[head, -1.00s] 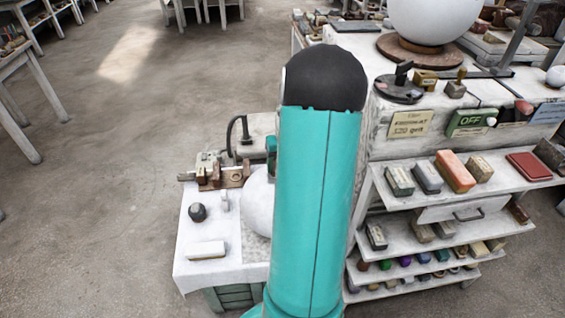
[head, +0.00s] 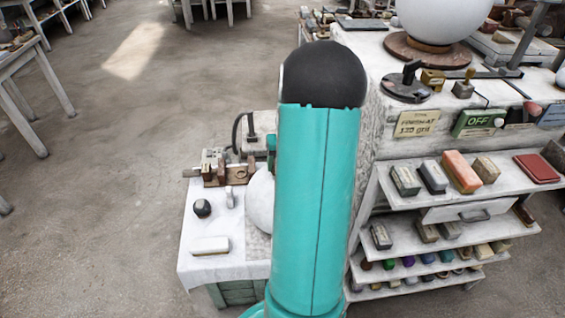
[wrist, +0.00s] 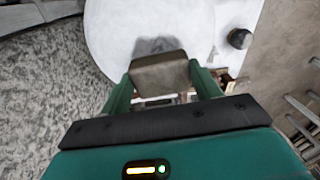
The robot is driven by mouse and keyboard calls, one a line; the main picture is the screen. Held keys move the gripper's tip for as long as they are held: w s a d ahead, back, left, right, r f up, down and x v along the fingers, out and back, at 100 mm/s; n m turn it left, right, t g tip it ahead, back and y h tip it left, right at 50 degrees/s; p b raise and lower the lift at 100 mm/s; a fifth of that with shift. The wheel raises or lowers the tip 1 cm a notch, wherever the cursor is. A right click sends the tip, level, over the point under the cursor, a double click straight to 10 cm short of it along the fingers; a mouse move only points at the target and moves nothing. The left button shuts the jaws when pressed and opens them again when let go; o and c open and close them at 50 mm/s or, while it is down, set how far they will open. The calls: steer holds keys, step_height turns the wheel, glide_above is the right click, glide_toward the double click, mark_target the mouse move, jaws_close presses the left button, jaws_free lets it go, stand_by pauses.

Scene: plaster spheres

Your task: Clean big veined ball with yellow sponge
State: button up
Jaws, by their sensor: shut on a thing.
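My gripper (wrist: 161,82) is shut on a dull brownish-grey block (wrist: 160,72), which looks like a sponge but not clearly yellow. In the wrist view, the block is in front of a big white ball (wrist: 112,38). A grey smudge shows on the ball just beyond the block. I cannot tell whether the block touches the ball. In the head view, a white ball (head: 259,200) on the low white table is partly hidden behind my teal arm. Veins on the ball are not clear.
Another large white ball (head: 440,18) rests on a round wooden base on the right workbench. Shelves (head: 455,190) below hold several blocks. A dark round object (head: 202,207) and a white block (head: 209,246) lie on the low table (head: 190,272). Open floor is at left.

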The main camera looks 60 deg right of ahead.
steer(key=shift+s+d+f, duration=0.15)
steer(key=shift+s+d, duration=1.1)
steer(key=shift+d, duration=0.15)
steer(key=shift+a, duration=0.1)
steer(key=shift+w+a+r, duration=0.2)
steer(key=shift+w+a, duration=1.2)
steer(key=shift+a, duration=0.15)
steer(key=shift+d, duration=0.1)
steer(key=shift+s+d+f, duration=0.2)
steer(key=shift+s+d, duration=1.2)
steer(key=shift+d, duration=0.15)
